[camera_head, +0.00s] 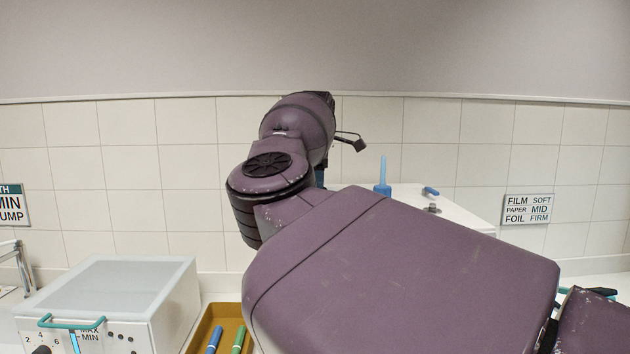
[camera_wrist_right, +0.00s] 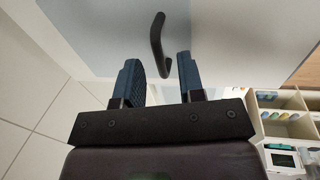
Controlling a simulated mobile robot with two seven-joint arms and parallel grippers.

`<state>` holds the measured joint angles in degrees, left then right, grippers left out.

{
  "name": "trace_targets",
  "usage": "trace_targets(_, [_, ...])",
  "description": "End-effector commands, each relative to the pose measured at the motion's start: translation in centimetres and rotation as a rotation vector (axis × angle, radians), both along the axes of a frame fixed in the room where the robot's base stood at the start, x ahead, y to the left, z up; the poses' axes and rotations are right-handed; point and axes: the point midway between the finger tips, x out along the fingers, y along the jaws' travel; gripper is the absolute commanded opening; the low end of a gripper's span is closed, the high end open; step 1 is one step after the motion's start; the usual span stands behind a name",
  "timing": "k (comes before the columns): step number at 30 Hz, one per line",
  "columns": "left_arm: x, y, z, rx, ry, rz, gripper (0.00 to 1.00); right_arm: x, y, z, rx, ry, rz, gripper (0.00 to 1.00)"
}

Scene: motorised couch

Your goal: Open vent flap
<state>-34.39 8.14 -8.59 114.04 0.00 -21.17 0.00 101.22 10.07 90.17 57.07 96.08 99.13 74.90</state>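In the right wrist view my right gripper (camera_wrist_right: 158,62) is open, with its two blue fingers apart. A black curved handle (camera_wrist_right: 158,45) shows in line with the gap between the fingertips, in front of a pale grey panel (camera_wrist_right: 95,35). I cannot tell whether the handle touches a finger, or whether this panel is the vent flap. In the head view my purple arm fills the middle and hides its own gripper. A small dark bracket (camera_head: 351,140) sticks out beside the arm's far end. My left gripper cannot be made out.
A white box (camera_head: 170,310) with a frosted lid and teal handle stands at lower left. Beside it is a yellow-brown tray (camera_head: 203,330) with pens. A blue upright object (camera_head: 383,178) stands on a white surface behind my arm. The right wrist view shows shelves (camera_wrist_right: 283,117).

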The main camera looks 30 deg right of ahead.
Motion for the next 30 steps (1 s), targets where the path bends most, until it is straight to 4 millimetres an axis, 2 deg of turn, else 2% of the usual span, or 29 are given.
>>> trace_targets(4, [0.16,-0.02,0.19,0.0,-0.004,0.0,0.43,0.13,-0.07,-0.72,-0.001,-0.001,0.0,0.36])
trace_targets(12, [0.21,-0.04,0.21,0.0,-0.005,-0.002,0.43,0.14,-0.09,-0.84,0.0,0.0,0.0,0.36])
trace_targets(13, [0.21,-0.04,0.21,0.0,-0.005,-0.002,0.43,0.14,-0.09,-0.84,0.0,0.0,0.0,0.34])
trace_targets(20, [0.12,-0.02,0.16,0.0,-0.004,0.0,0.43,0.13,-0.09,-0.81,0.0,0.0,0.0,0.0])
trace_targets(30, [-0.36,0.06,-0.09,0.0,0.006,0.002,0.43,0.06,-0.11,-0.71,0.0,-0.001,-0.001,0.0])
